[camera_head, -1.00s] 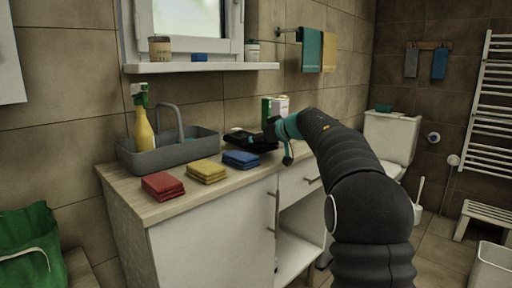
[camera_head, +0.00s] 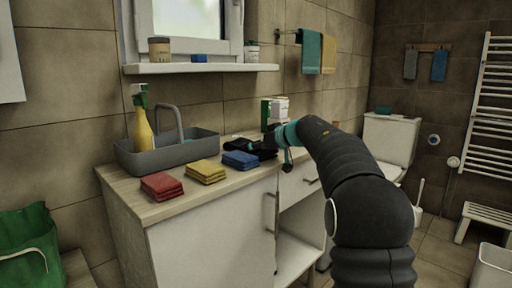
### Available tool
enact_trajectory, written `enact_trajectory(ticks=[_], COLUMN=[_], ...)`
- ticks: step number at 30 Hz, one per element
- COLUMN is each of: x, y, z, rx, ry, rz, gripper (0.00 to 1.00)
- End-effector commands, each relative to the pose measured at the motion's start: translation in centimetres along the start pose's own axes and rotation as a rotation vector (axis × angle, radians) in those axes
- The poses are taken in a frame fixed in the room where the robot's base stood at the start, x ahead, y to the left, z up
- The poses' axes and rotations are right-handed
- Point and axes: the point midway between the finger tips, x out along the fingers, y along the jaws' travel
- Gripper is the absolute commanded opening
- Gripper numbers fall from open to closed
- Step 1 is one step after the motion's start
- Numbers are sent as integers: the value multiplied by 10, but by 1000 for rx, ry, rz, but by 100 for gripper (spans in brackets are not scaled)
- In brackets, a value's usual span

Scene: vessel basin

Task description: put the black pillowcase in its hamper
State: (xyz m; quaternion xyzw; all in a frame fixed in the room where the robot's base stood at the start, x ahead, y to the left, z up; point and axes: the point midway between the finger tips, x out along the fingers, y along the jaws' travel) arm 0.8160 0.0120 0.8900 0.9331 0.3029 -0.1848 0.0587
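A dark, low bundle, which looks like the black pillowcase (camera_head: 262,147), lies on the counter just behind and right of the blue folded cloths. My gripper (camera_head: 274,141) is low over the counter at the bundle's right side. Its dark fingers blend with the black cloth, so I cannot tell whether they are open or closed on it. Two containers could be hampers: a green bag (camera_head: 28,240) at the lower left and a pale open bin (camera_head: 494,268) at the lower right. I cannot tell which belongs to the pillowcase.
Red (camera_head: 161,187), yellow (camera_head: 205,172) and blue (camera_head: 240,160) folded cloths line the counter (camera_head: 140,203). A white-and-green container (camera_head: 280,108) stands behind my gripper. A white step stool (camera_head: 487,217) is right.

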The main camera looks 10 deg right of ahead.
Motion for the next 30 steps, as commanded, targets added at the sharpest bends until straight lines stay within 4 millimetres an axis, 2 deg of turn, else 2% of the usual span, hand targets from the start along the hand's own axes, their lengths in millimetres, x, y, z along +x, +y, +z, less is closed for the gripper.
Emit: enact_trajectory(ticks=[5, 12, 18, 24, 30], x=[-27, -76, -106, -119, -120], y=[1, 1, 1, 0, 0], z=[-1, -2, 0, 0, 0], rx=[-1, -1, 0, -2, -2], ry=[1, 2, 0, 0, 1], rz=[3, 4, 2, 1, 1], gripper=[95, 95, 95, 95, 95])
